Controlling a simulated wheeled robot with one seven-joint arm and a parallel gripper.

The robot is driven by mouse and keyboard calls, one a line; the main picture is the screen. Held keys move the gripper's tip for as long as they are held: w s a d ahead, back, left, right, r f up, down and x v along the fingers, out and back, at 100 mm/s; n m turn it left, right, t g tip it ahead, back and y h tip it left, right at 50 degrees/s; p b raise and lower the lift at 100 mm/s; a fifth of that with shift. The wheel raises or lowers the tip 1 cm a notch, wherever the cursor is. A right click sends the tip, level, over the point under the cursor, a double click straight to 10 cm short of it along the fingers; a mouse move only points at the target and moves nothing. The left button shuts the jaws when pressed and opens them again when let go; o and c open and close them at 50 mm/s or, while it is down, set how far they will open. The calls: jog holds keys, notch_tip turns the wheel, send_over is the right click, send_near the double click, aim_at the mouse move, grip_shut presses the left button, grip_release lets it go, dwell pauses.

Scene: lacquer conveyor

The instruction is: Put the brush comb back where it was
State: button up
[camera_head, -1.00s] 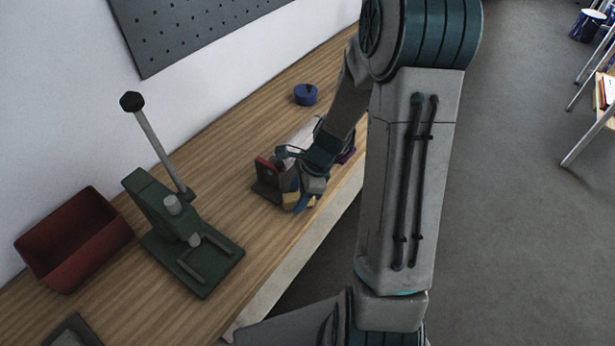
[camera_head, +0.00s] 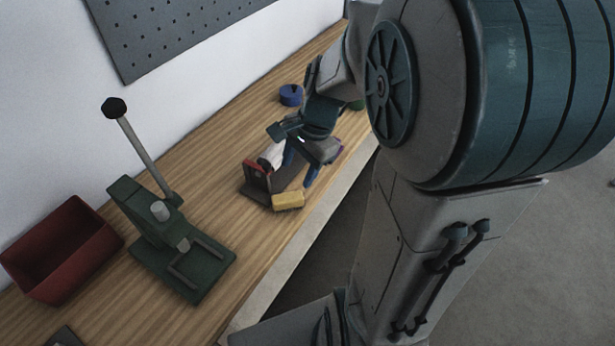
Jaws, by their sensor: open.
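My gripper (camera_head: 300,146) is open above a small group of things near the table's front edge. It partly hides them, and I see nothing held in it. A dark stand with a red-topped upright plate (camera_head: 257,176) is on the table, with a white rounded piece (camera_head: 271,155) behind the plate. A yellow block (camera_head: 288,201) lies at the near side of the stand, close to the table edge. I cannot tell for sure which of these pieces is the brush comb.
A green lever press (camera_head: 176,240) and an open red bin (camera_head: 62,249) stand to the left on the wooden table (camera_head: 135,310). A round blue container (camera_head: 291,95) stands further back. A perforated grey board (camera_head: 170,35) hangs on the wall.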

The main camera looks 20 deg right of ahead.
jog(key=s+a+r+n+t+h, duration=0.2)
jog(key=s+r+n, duration=0.4)
jog(key=s+n, duration=0.3)
jog(key=n, duration=0.4)
jog(key=shift+s+r+n+t+h, duration=0.25)
jog(key=shift+s+n+t+h, duration=0.05)
jog(key=shift+s+n+h, duration=0.1)
